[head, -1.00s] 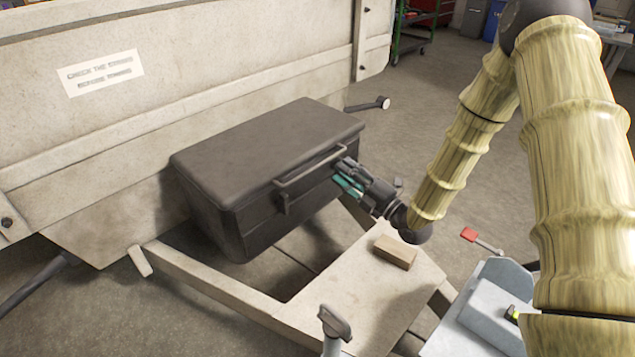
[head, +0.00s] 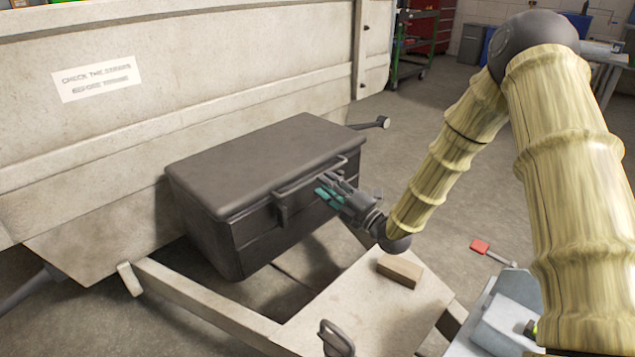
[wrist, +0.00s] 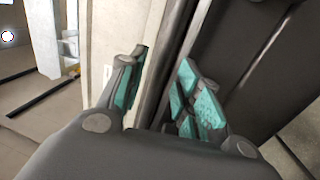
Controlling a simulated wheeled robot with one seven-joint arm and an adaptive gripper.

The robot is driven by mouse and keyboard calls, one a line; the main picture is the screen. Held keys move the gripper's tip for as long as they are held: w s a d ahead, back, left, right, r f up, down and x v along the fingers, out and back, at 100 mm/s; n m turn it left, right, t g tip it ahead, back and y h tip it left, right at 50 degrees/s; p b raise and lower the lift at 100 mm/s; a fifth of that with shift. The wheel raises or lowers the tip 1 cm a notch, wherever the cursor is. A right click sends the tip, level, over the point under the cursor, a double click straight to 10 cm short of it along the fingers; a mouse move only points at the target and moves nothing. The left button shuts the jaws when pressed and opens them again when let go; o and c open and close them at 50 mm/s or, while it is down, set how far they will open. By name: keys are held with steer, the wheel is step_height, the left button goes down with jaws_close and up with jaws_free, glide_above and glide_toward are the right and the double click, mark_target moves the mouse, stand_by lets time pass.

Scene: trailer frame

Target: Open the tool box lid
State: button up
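The tool box (head: 290,235) is a dark grey chest on the trailer frame, against the trailer's panel. Its lid (head: 260,160) looks shut in the head view. A grey bar handle (head: 300,180) runs along the lid's front edge. My gripper (head: 326,187) is at the right part of the handle, close to the box front. In the wrist view my gripper's teal-padded fingers (wrist: 166,90) stand apart, with a dark edge of the box running between and beyond them. Whether the fingers touch the handle or lid cannot be told.
A wooden block (head: 400,270) lies on the pale frame plate (head: 365,310) below my gripper. The trailer panel (head: 100,130) rises behind the box. A red-ended lever (head: 480,247) is at the right. A green cart (head: 415,45) stands far back on open floor.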

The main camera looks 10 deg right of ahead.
steer(key=shift+b+x, duration=0.35)
steer(key=shift+x, duration=1.65)
jaws_close()
